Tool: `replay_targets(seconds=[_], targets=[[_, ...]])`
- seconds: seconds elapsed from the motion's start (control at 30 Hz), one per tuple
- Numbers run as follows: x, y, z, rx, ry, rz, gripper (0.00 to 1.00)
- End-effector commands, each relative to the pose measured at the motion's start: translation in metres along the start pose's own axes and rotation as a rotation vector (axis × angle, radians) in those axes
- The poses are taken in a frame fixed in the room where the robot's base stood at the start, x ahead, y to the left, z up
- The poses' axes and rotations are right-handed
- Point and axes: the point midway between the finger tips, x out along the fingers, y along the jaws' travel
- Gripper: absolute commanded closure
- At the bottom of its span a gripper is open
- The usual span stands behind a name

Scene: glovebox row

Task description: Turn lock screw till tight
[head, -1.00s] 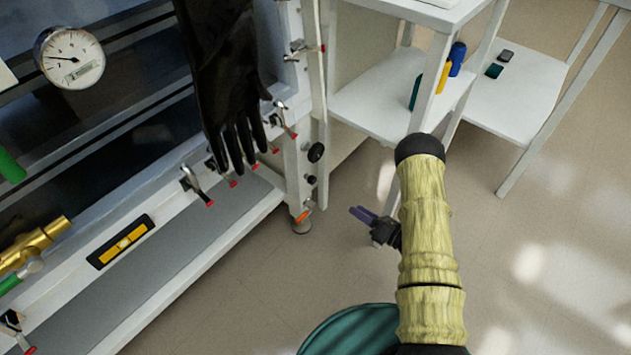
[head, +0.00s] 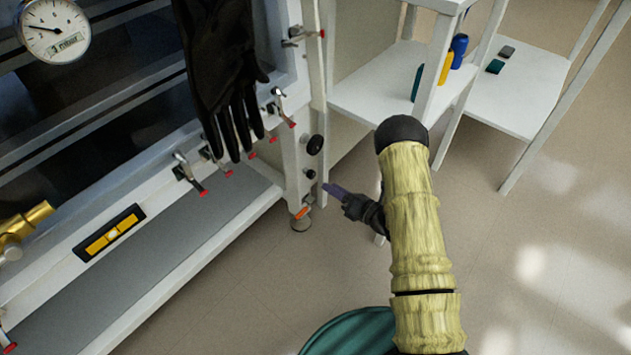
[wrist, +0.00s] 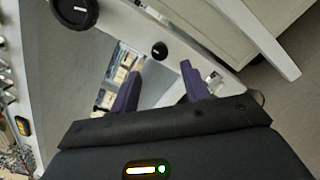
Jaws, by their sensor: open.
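Two black knobs sit on the white end post of the glovebox, a larger upper one (head: 315,144) and a smaller lower one (head: 310,174). I cannot tell which is the lock screw. In the wrist view, the large knob (wrist: 75,10) is at the top left and the small knob (wrist: 159,50) lies just beyond the gap between my fingers. My gripper (head: 335,191) has purple fingers pointing left toward the post, slightly below and right of the small knob. In the wrist view my gripper (wrist: 160,78) is open and empty, apart from both knobs.
An orange-tipped part (head: 302,212) sits low on the post, above a levelling foot (head: 301,223). A black glove (head: 222,80) hangs beside red-tipped clamps (head: 187,172). A yellow level (head: 109,233) lies on the ledge. White shelving (head: 380,90) stands behind the arm.

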Motion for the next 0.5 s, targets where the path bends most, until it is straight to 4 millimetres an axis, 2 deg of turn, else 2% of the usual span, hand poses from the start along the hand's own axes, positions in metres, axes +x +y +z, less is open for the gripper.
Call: replay_targets(seconds=[0.03, 0.3, 0.5], targets=[[0.010, -0.002, -0.002, -0.004, -0.001, 0.004, 0.54], [0.056, -0.002, -0.002, -0.002, -0.001, 0.002, 0.54], [0.074, -0.001, 0.000, -0.001, -0.001, 0.000, 0.54]])
